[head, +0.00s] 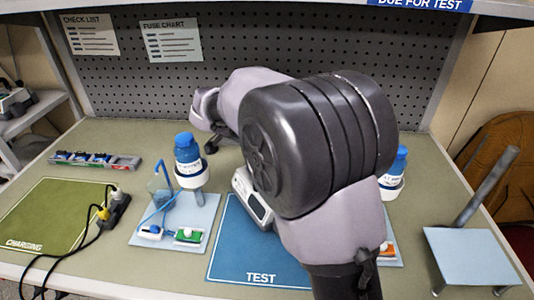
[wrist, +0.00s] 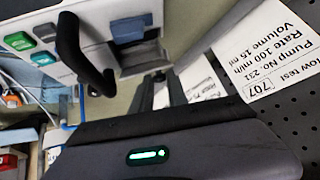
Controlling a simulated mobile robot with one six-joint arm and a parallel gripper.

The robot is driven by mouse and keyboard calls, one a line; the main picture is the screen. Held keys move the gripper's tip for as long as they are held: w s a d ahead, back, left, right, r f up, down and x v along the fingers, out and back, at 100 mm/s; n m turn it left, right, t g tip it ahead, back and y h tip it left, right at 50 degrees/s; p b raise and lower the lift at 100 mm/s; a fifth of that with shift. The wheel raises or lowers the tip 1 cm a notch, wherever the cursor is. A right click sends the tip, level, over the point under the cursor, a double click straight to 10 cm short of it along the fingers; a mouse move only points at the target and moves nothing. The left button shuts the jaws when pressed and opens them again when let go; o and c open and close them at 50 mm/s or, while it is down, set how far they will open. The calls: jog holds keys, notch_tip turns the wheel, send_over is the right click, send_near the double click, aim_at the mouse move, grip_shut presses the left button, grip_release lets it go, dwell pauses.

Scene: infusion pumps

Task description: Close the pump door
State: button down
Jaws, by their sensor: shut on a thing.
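The pump (head: 252,208) is a white and grey box on the blue TEST mat (head: 228,255) in the head view, mostly hidden behind my arm. In the wrist view the pump's pale front (wrist: 88,15) fills the upper left, with green, teal and grey buttons and a black handle (wrist: 78,50). My gripper (wrist: 160,88) reaches up from its dark body with a green light. Its narrow fingers are shut on a thin pale piece beside the pump, which looks like the pump door (wrist: 161,97). Most of the door is hidden, and its angle cannot be told.
Printed sheets (wrist: 265,50) stand close right of the gripper in the wrist view. A blue bottle stand (head: 187,165) with tubing is left of the pump, another bottle (head: 397,165) right. A power strip (head: 115,208) with black cables lies by the green CHARGING mat (head: 45,215).

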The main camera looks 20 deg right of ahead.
dwell(0.3)
jog(key=c, duration=1.3)
grip_release()
jog(key=shift+r, duration=0.1)
jog(key=p+v, duration=0.6)
jog(key=v, duration=1.1)
jog(key=shift+a, duration=0.15)
